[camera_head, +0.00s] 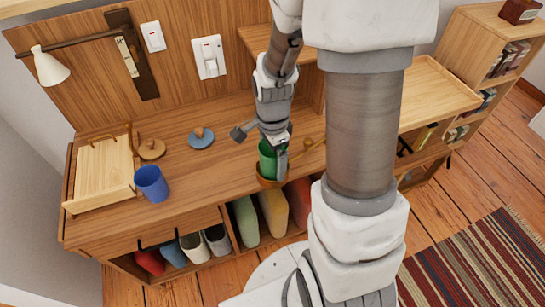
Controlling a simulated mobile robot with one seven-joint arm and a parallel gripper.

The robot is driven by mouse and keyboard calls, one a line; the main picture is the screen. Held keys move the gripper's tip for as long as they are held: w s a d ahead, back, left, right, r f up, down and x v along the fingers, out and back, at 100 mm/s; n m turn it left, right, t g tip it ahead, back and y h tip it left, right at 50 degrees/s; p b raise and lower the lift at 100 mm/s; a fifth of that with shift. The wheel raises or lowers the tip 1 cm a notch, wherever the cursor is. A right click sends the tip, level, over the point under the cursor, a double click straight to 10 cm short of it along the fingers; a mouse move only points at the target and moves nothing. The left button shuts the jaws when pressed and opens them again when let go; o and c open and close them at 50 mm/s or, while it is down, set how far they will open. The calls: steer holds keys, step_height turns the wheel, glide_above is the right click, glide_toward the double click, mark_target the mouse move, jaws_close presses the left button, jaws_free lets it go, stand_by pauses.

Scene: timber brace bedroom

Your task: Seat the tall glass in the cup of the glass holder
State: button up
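A green glass (267,160) stands about upright near the front edge of the wooden desk. Its lower end is at a brown round cup, which looks like the glass holder (267,183). The glass appears to be inside the cup's rim, but I cannot tell whether it rests on the bottom. My gripper (275,152) points down at the glass from above. One finger shows along the glass's right side. The other finger is hidden, so I cannot tell whether the grip is closed on the glass.
A blue cup (152,184) stands at the left beside a wooden tray (103,170). Two round lids, one brown (152,150) and one blue (201,140), lie farther back. The desk between the blue cup and the holder is clear.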

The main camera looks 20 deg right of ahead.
steer(key=shift+r, duration=0.1)
step_height(320, 180, up, 11)
steer(key=p, duration=0.4)
steer(key=s+a+r+n+t, duration=0.2)
steer(key=s+r+n, duration=0.3)
steer(key=r+n, duration=0.3)
steer(key=s+a+r+n+t, duration=0.2)
steer(key=s+r+n, duration=0.3)
steer(key=r+n, duration=0.3)
steer(key=shift+s+a+r+n+t, duration=0.2)
steer(key=shift+s+n+t, duration=0.1)
steer(key=shift+n+t, duration=0.45)
steer(key=shift+r+p, duration=0.15)
steer(key=shift+p, duration=0.2)
step_height(320, 180, up, 16)
steer(key=p, duration=1.5)
steer(key=shift+f, duration=0.2)
